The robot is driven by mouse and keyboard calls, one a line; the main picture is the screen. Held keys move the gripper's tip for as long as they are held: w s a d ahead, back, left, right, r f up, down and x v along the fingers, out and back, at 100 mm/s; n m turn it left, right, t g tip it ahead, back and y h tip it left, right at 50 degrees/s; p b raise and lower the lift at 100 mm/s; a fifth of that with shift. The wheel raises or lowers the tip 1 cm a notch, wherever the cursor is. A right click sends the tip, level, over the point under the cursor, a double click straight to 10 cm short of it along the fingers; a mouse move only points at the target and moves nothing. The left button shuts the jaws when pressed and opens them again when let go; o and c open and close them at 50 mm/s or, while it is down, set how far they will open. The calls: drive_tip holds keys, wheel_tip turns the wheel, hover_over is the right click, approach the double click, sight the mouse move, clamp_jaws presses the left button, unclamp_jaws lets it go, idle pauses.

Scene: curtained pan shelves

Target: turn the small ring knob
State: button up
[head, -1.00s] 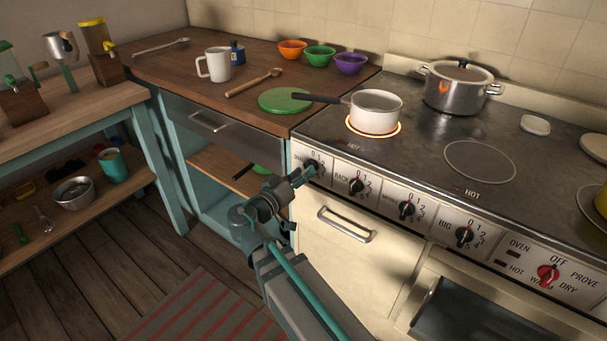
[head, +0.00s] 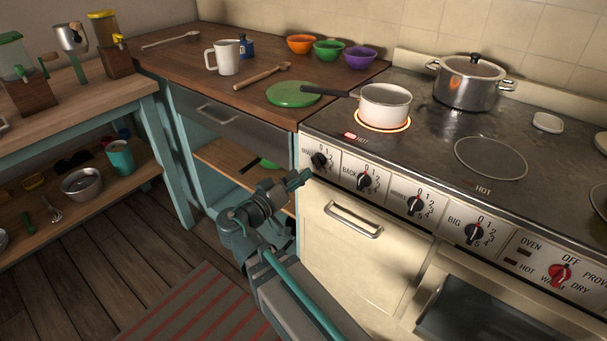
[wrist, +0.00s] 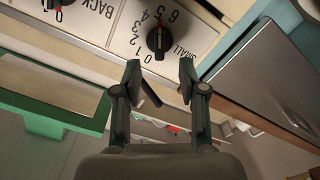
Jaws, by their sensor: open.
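The small ring knob (head: 319,160) is the leftmost black knob on the stove front. In the wrist view it (wrist: 158,40) sits beside the word SMALL, its red mark near the 4 and 5. My gripper (wrist: 160,74) is open and empty, its fingers either side of the knob's line but short of it, touching nothing. In the head view my gripper (head: 303,177) is just below and left of the knob. A white saucepan (head: 384,105) stands on the small ring (head: 383,126), which glows orange; a red HOT light (head: 350,135) is lit beside it.
The back knob (head: 366,181) is close to the right, with more knobs beyond. A cream door with a handle (head: 353,219) lies below. A wooden counter (head: 190,60) adjoins on the left, and an open cabinet shelf (head: 225,165) is beneath it.

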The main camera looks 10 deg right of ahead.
drive_tip(key=shift+v, duration=0.8)
wheel_tip(320, 180, down, 18)
drive_tip(key=s+n+g+y, duration=0.2)
drive_tip(key=n+g+y, duration=0.2)
drive_tip(key=n+y, duration=0.15)
drive_tip(key=s+d+f+n+g+y, duration=0.1)
drive_tip(key=s+f+g+y, duration=0.3)
drive_tip(key=f, duration=0.6)
drive_tip(key=s+d+f+n+g+h, duration=0.1)
drive_tip(key=s+f+g, duration=0.2)
drive_tip(key=s+f, duration=0.6)
drive_tip(key=s+d+f+m+g+y, duration=0.2)
drive_tip(key=s+f+g+y, duration=0.15)
drive_tip(key=s+f, duration=0.75)
drive_tip(key=s+d+f+m+g+y, duration=0.2)
drive_tip(key=s+f+g, duration=0.2)
drive_tip(key=s+f, duration=0.65)
wheel_tip(320, 180, up, 15)
drive_tip(key=s+p, duration=0.2)
drive_tip(key=p, duration=1)
